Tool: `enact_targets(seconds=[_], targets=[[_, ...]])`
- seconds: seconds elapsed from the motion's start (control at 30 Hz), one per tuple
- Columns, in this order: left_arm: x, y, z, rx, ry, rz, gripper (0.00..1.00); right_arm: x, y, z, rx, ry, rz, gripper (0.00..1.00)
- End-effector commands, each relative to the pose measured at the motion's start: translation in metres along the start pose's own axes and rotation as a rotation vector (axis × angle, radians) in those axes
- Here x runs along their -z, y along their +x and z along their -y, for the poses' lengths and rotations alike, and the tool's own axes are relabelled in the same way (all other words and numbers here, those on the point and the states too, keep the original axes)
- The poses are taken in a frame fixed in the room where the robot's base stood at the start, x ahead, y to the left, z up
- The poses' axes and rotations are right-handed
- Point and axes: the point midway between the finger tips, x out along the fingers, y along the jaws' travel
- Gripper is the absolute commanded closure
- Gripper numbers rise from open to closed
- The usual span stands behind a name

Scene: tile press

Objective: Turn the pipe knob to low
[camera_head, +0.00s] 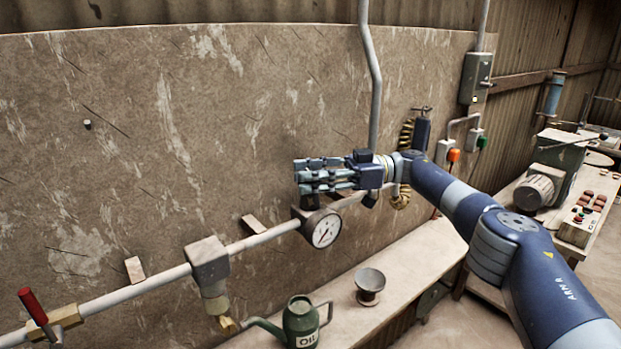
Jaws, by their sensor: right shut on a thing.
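My right gripper (303,174) is at the wall, just above the pipe fitting that carries a round white dial gauge (325,229). Its fingers point left and are shut on the pipe knob, which they hide almost entirely. I cannot read the knob's setting. The pale pipe (262,240) runs along the wall from lower left to the fitting and on behind my gripper. My left gripper is not in view.
A red-handled valve (33,307) and a square pipe block (207,258) sit further left on the pipe. A green oil can (301,322) and a metal cup (370,285) stand on the ledge below. A machine (556,168) stands at the right.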

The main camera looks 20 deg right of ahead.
Motion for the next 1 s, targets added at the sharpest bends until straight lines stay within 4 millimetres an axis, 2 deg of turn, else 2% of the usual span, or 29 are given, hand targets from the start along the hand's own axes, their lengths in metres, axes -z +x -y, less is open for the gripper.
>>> enact_targets(seconds=[0.23,0.27,0.33,0.73,0.87,1.0], targets=[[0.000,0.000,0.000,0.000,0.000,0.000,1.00,0.001,0.001,0.000,0.000,-0.001,-0.001,0.86],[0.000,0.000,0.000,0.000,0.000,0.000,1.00,0.001,0.001,0.000,0.000,-0.001,-0.001,0.57],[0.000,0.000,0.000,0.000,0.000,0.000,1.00,0.001,0.001,0.000,0.000,-0.001,-0.001,0.42],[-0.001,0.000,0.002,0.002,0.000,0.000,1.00,0.004,0.000,0.000,0.000,-0.002,-0.001,0.41],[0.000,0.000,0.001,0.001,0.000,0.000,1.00,0.020,0.001,0.000,0.001,-0.004,-0.002,0.41],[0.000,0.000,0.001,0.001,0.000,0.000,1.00,0.048,0.001,0.000,0.001,-0.006,-0.002,0.41]])
